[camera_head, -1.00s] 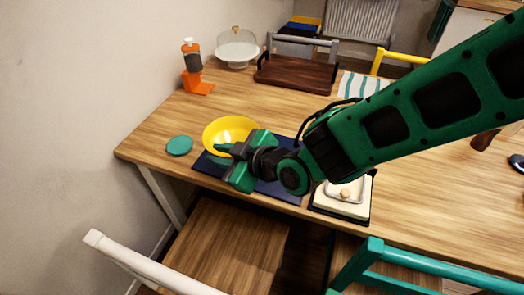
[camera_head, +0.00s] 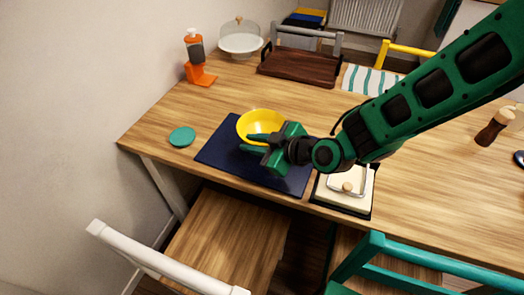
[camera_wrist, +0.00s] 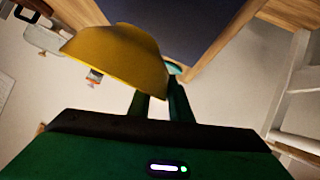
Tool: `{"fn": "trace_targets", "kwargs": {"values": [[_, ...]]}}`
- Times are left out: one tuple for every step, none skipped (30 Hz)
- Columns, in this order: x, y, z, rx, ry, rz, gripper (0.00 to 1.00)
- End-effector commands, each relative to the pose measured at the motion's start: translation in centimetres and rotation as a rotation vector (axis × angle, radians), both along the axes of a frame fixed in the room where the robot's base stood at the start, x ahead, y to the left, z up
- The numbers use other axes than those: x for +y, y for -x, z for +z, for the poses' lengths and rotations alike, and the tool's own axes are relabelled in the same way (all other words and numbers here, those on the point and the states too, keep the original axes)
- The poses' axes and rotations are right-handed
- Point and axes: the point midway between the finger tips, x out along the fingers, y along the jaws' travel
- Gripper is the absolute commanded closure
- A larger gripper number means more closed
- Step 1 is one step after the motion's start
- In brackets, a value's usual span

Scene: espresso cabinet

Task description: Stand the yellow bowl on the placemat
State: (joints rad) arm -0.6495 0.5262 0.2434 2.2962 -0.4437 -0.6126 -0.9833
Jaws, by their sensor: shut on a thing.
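The yellow bowl (camera_head: 258,122) is in my gripper (camera_head: 262,143), over the far edge of the dark blue placemat (camera_head: 232,155) in the head view. My gripper is shut on the bowl's near side. In the wrist view the bowl (camera_wrist: 118,55) shows tilted, with the fingers (camera_wrist: 160,106) at its lower right edge. The placemat (camera_wrist: 160,22) is at the top of that view. I cannot tell whether the bowl touches the placemat or hangs just above it. My gripper hides part of the bowl and the placemat's right part.
A teal coaster (camera_head: 182,137) lies left of the placemat. A butter dish (camera_head: 345,185) on a dark base stands right of it. A brown tray (camera_head: 298,68), an orange dispenser (camera_head: 200,74) and a glass-domed stand (camera_head: 240,42) are farther back. Chairs stand at the table's front.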

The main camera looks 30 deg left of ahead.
Motion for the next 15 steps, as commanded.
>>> {"fn": "trace_targets", "kwargs": {"values": [[-0.3,-0.8,-0.5,0.002,0.001,-0.004,1.00],[-0.5,-1.2,-0.7,0.001,0.000,-0.003,1.00],[-0.7,-1.6,-1.0,0.001,0.000,-0.003,1.00],[-0.7,-1.8,-1.2,0.001,-0.001,-0.003,1.00],[-0.8,-2.0,-1.3,0.000,0.000,-0.001,1.00],[-0.9,-2.1,-1.4,0.001,-0.001,0.000,1.00],[-0.9,-2.2,-1.4,0.000,-0.001,0.000,1.00],[-0.9,-2.3,-1.5,-0.001,-0.001,0.001,1.00],[-0.9,-2.3,-1.6,-0.001,-0.001,0.001,1.00],[-0.9,-2.3,-1.7,-0.001,-0.001,0.001,1.00],[-0.9,-2.3,-1.9,0.000,-0.001,0.002,1.00],[-0.9,-2.3,-2.3,0.001,0.000,0.002,1.00],[-0.9,-2.2,-2.6,0.002,0.001,0.002,1.00],[-0.9,-2.2,-3.0,0.003,0.000,0.002,1.00],[-1.0,-2.3,-3.5,0.002,0.000,0.001,1.00]]}}
